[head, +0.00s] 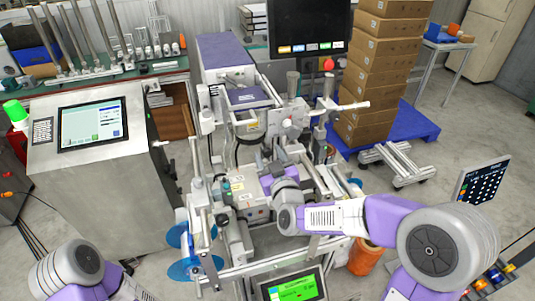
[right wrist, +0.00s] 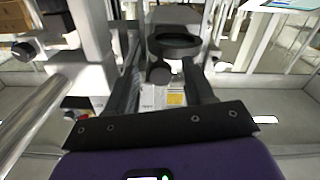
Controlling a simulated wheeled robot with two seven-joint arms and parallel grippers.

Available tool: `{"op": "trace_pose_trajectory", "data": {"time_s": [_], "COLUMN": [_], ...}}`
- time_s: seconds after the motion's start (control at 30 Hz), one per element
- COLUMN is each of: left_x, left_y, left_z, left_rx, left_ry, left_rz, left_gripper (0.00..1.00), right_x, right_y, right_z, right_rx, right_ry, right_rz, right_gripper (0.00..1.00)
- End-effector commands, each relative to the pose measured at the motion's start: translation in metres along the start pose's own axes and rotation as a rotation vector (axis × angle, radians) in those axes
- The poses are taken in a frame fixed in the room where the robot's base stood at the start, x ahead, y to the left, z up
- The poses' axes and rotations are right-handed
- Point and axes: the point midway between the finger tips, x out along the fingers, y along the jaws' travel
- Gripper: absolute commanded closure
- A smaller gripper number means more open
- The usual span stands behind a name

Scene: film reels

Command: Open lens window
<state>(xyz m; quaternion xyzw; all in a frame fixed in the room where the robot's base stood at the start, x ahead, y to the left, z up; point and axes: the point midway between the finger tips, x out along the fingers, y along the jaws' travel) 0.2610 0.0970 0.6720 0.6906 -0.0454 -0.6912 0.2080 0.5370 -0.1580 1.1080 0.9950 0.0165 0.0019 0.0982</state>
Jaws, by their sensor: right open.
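A machine (head: 240,185) with a metal frame stands in the middle of the head view. My right gripper (head: 264,166) is over the machine's middle, below that housing. In the right wrist view, the gripper (right wrist: 161,72) is open, its two dark fingers apart. A dark ring (right wrist: 176,46) and a round dark knob (right wrist: 159,75) show beyond and between them; contact is unclear. Only my left arm shows, bottom left; its gripper is out of view.
A control cabinet with a screen (head: 92,125) stands at left. Stacked cartons (head: 380,75) rest on a blue pallet (head: 415,122) at back right. A monitor (head: 308,28) is behind the machine. Frame posts and a metal bar (right wrist: 38,118) crowd the gripper. Floor at right is partly clear.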

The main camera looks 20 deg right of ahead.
Motion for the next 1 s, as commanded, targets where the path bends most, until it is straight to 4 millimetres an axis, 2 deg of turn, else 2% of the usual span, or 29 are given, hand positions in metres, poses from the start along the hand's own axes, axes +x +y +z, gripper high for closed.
{"op": "trace_pose_trajectory", "data": {"time_s": [0.13,0.43,0.77,1.0], "left_x": [0.0,0.0,0.0,0.0001], "left_y": [0.0,0.0,0.0,0.0], "left_z": [-0.0002,-0.0002,-0.0002,-0.0002], "left_rx": [0.0,0.0,0.0,0.0], "left_ry": [0.0,0.0,0.0,0.0], "left_rz": [0.0,0.0,0.0,0.0], "left_gripper": [1.0,1.0,1.0,1.0], "right_x": [0.0116,0.0137,0.0135,0.0135], "right_y": [-0.0002,-0.0004,-0.0004,-0.0005], "right_z": [0.0002,0.0005,0.0004,0.0004], "right_rx": [0.0,0.0,0.0,0.0], "right_ry": [0.0,-0.001,-0.001,-0.001], "right_rz": [-0.001,-0.001,-0.001,-0.002], "right_gripper": [0.47,0.47,0.98,1.0]}}
